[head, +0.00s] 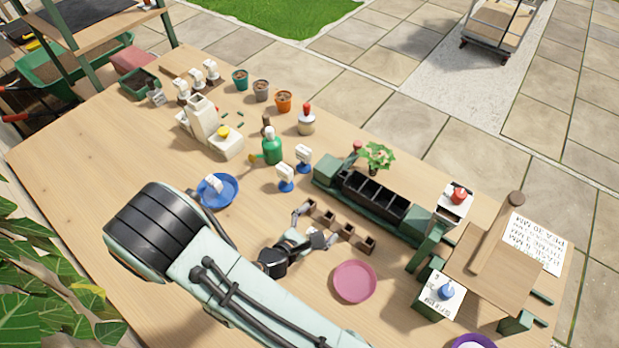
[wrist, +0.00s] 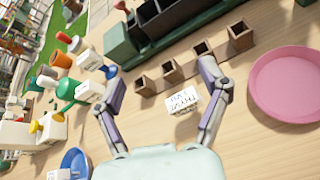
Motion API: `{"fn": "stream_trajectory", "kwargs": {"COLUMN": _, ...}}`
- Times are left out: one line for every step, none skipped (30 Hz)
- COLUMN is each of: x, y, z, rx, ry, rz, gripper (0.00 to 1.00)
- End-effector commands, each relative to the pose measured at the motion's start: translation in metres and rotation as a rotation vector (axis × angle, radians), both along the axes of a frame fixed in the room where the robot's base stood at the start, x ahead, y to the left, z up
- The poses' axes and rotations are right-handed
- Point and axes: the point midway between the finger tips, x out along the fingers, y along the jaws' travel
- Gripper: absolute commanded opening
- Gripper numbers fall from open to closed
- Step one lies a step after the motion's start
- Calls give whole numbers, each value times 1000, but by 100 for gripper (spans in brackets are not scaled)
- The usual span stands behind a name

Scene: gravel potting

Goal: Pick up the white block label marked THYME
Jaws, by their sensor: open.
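A white block label (wrist: 183,101) lies on the table in the wrist view, its dark lettering upside down and too small to read surely, though it looks like THYME. My gripper (wrist: 160,70) is open, with its fingers either side of the label. The label sits closer to the right finger, and nothing is gripped. In the head view my gripper (head: 315,226) is low over the table beside a row of small brown pots; the label cannot be made out clearly there.
The brown pots (wrist: 173,71) stand just beyond the fingers. A pink saucer (head: 355,282) is to the right, and a green planter tray (head: 375,200) is behind.

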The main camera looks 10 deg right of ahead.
Motion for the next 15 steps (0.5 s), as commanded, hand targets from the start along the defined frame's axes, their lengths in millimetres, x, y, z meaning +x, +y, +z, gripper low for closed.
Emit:
{"fn": "stream_trajectory", "kwargs": {"x": -11, "y": 9, "z": -17, "rx": -81, "ry": 40, "rz": 76, "gripper": 76}}
{"fn": "stream_trajectory", "kwargs": {"x": -16, "y": 13, "z": -25, "rx": -120, "ry": 60, "rz": 115, "gripper": 76}}
{"fn": "stream_trajectory", "kwargs": {"x": -24, "y": 18, "z": -36, "rx": -165, "ry": 87, "rz": 161, "gripper": 76}}
{"fn": "stream_trajectory", "kwargs": {"x": -30, "y": 20, "z": -42, "rx": -195, "ry": 103, "rz": 193, "gripper": 76}}
{"fn": "stream_trajectory", "kwargs": {"x": -35, "y": 22, "z": -48, "rx": -223, "ry": 117, "rz": 222, "gripper": 76}}
{"fn": "stream_trajectory", "kwargs": {"x": -40, "y": 25, "z": -53, "rx": -254, "ry": 131, "rz": 257, "gripper": 76}}
{"fn": "stream_trajectory", "kwargs": {"x": -43, "y": 27, "z": -56, "rx": -272, "ry": 138, "rz": 280, "gripper": 76}}
{"fn": "stream_trajectory", "kwargs": {"x": -45, "y": 29, "z": -58, "rx": -284, "ry": 141, "rz": 297, "gripper": 76}}
{"fn": "stream_trajectory", "kwargs": {"x": -46, "y": 32, "z": -59, "rx": -289, "ry": 141, "rz": 313, "gripper": 76}}
{"fn": "stream_trajectory", "kwargs": {"x": -46, "y": 34, "z": -60, "rx": -289, "ry": 139, "rz": 320, "gripper": 76}}
{"fn": "stream_trajectory", "kwargs": {"x": -45, "y": 34, "z": -60, "rx": -288, "ry": 139, "rz": 324, "gripper": 76}}
{"fn": "stream_trajectory", "kwargs": {"x": -42, "y": 33, "z": -61, "rx": -287, "ry": 139, "rz": 326, "gripper": 76}}
{"fn": "stream_trajectory", "kwargs": {"x": -40, "y": 31, "z": -63, "rx": -288, "ry": 139, "rz": 324, "gripper": 76}}
{"fn": "stream_trajectory", "kwargs": {"x": -36, "y": 29, "z": -64, "rx": -288, "ry": 138, "rz": 323, "gripper": 76}}
{"fn": "stream_trajectory", "kwargs": {"x": -31, "y": 25, "z": -67, "rx": -288, "ry": 139, "rz": 322, "gripper": 76}}
